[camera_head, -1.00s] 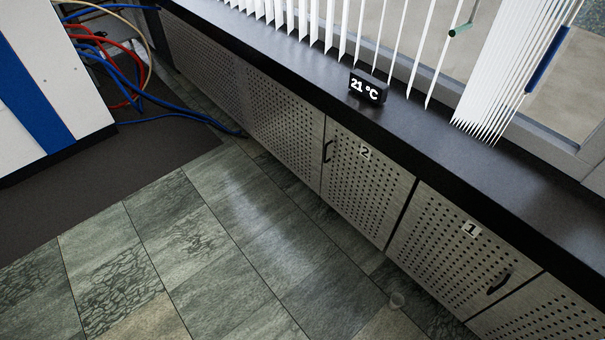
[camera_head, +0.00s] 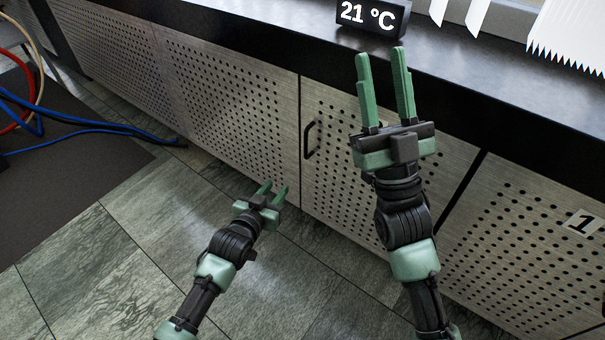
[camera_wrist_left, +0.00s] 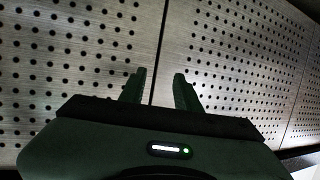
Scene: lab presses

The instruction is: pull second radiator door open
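The second radiator door (camera_head: 335,175) is a perforated metal panel under the dark sill, flush with the panels beside it and shut. Its black upright handle (camera_head: 309,139) is near its left edge. My right gripper (camera_head: 381,54) is open and empty, raised in front of this door to the right of the handle, and hides its number label. My left gripper (camera_head: 276,187) is open and empty, lower and left of the handle, apart from it. In the left wrist view its fingers (camera_wrist_left: 160,82) show apart before perforated panels with a dark seam; no handle shows there.
Door 1 (camera_head: 530,240) is to the right, shut. The dark sill (camera_head: 480,100) runs above the doors with a 21 °C display (camera_head: 372,18) on it. Blue cables (camera_head: 90,128) lie on the floor at left.

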